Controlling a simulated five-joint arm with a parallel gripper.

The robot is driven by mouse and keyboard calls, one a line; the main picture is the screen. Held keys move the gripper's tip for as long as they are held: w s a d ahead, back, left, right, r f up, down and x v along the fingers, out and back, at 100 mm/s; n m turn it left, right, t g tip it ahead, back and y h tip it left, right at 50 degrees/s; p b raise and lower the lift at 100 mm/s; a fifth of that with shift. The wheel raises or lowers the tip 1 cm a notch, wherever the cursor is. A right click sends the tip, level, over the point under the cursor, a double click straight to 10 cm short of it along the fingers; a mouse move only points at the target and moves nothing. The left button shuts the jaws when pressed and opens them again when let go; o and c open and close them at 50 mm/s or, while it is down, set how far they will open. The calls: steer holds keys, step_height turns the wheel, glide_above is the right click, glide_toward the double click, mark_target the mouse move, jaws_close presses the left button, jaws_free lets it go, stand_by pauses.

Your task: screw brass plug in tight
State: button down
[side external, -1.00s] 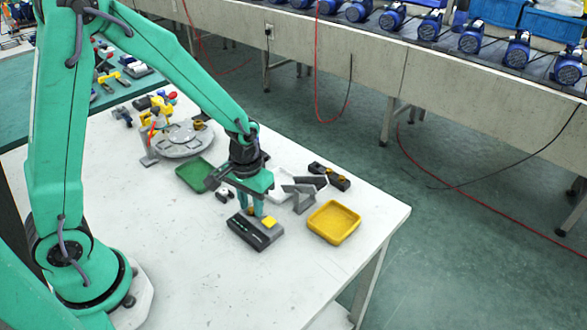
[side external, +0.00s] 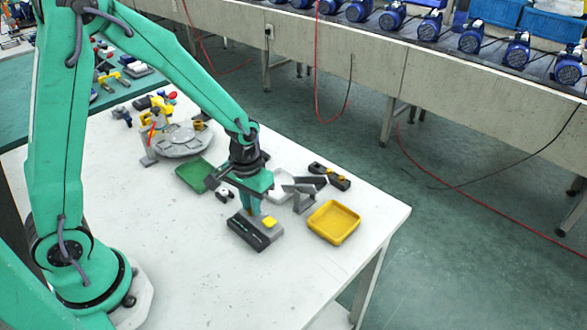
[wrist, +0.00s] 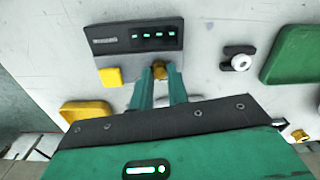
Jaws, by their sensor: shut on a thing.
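The brass plug (wrist: 159,71) shows in the wrist view at the edge of a grey block (side external: 270,234) with a black panel, between my two green fingers. My gripper (side external: 251,208) points down over the block's back edge and is shut on the plug; the fingers (wrist: 159,86) also show in the wrist view. The fingers hide most of the plug and its lower end, so I cannot tell how deep it sits. The black panel (wrist: 137,40) shows several lit green lights. A yellow square button (wrist: 110,77) is beside the plug.
A yellow tray (side external: 333,222) is to the right and a green tray (side external: 195,175) to the left. A grey stand (side external: 302,197) and a black holder with brass pieces (side external: 329,177) are behind on the right. The front of the white table is clear.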

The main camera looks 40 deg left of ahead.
steer(key=m, duration=0.5)
steer(key=shift+m, duration=0.9)
steer(key=shift+m, duration=0.3)
steer(key=m, duration=0.4)
steer(key=shift+m, duration=1.2)
steer(key=shift+m, duration=3.6)
